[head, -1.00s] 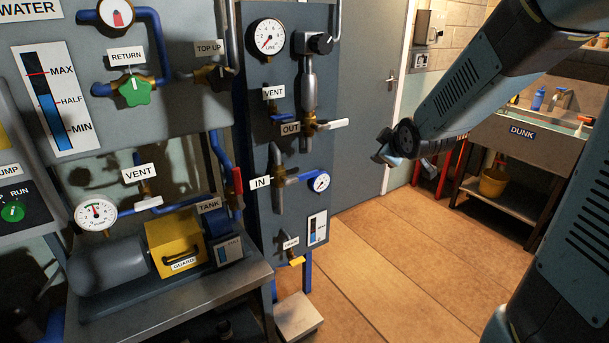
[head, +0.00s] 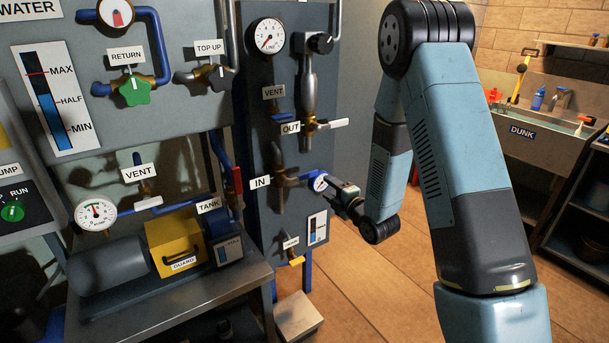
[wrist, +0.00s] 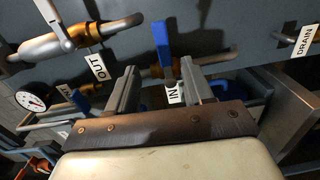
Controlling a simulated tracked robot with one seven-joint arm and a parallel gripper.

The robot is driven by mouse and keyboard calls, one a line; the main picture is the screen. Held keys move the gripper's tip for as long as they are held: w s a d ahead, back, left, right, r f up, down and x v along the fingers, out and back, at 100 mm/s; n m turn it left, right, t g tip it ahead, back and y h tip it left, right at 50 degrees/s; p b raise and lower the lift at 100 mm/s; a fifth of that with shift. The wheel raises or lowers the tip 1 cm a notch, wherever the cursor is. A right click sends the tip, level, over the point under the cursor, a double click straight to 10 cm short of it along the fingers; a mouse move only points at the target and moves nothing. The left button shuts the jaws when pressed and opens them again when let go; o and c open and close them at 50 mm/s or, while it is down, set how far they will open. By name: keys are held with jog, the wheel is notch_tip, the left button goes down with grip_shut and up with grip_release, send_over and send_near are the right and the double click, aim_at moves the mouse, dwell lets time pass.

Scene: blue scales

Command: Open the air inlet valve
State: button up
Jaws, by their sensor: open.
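The air inlet valve is the brass valve by the IN label (head: 260,182) on the grey panel. In the wrist view the blue lever (wrist: 161,45) stands crosswise to the pipe, above the IN label (wrist: 175,93). My gripper (wrist: 160,68) is open and empty, its two fingers either side of the lever's line. I cannot tell whether the fingers touch anything.
The OUT valve with its white lever (head: 325,124) is above. A grey step (head: 298,316) stands on the floor. The sink (head: 535,130) is far right.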

aim_at(309, 177)
jog(key=shift+n, duration=0.3)
jog(key=x, duration=1.3)
jog(key=shift+a+f, duration=0.2)
jog(key=shift+a, duration=0.35)
jog(key=shift+c, duration=0.5)
jog(key=shift+f, duration=0.1)
grip_shut()
